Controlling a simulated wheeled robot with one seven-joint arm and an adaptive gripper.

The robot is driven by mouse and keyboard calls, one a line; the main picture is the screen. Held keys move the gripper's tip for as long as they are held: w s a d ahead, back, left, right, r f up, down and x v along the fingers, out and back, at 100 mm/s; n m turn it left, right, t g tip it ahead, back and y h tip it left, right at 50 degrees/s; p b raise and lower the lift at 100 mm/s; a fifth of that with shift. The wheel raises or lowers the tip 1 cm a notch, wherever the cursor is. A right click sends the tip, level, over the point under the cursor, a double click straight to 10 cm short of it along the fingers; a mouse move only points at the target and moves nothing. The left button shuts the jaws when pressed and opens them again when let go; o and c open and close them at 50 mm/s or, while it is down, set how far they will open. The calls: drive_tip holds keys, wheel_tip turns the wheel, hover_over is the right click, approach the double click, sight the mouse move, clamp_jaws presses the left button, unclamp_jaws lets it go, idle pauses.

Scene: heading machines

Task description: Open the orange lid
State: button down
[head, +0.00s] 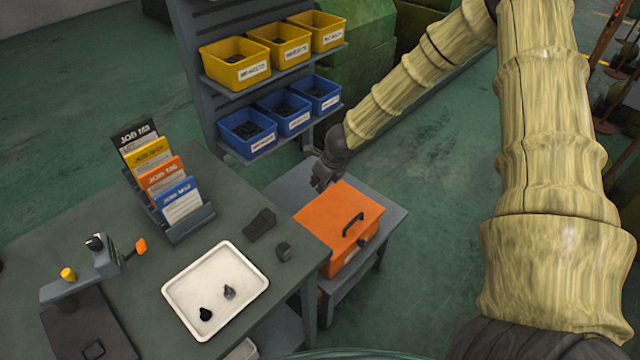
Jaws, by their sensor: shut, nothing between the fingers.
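An orange box with a flat orange lid (330,213) stands on a low grey side table (392,216) right of the workbench. The lid looks closed and carries a dark handle (353,224) near its right side. My gripper (318,186) is at the far left edge of the lid, pointing down, with its fingers close together and nothing seen in them. It is small in the view, and I cannot tell whether it touches the lid. My arm reaches in from the upper right.
A grey workbench (150,262) holds a white tray (172,293) with small dark parts, a card rack (188,227) and a fixture (85,285). A rack behind carries yellow bins (235,75) and blue bins (245,143). Green floor right of the side table is clear.

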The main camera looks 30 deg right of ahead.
drive_tip(key=shift+s+d+r, duration=0.2)
drive_tip(key=shift+s+d, duration=0.2)
drive_tip(key=shift+s, duration=0.4)
idle(0.4)
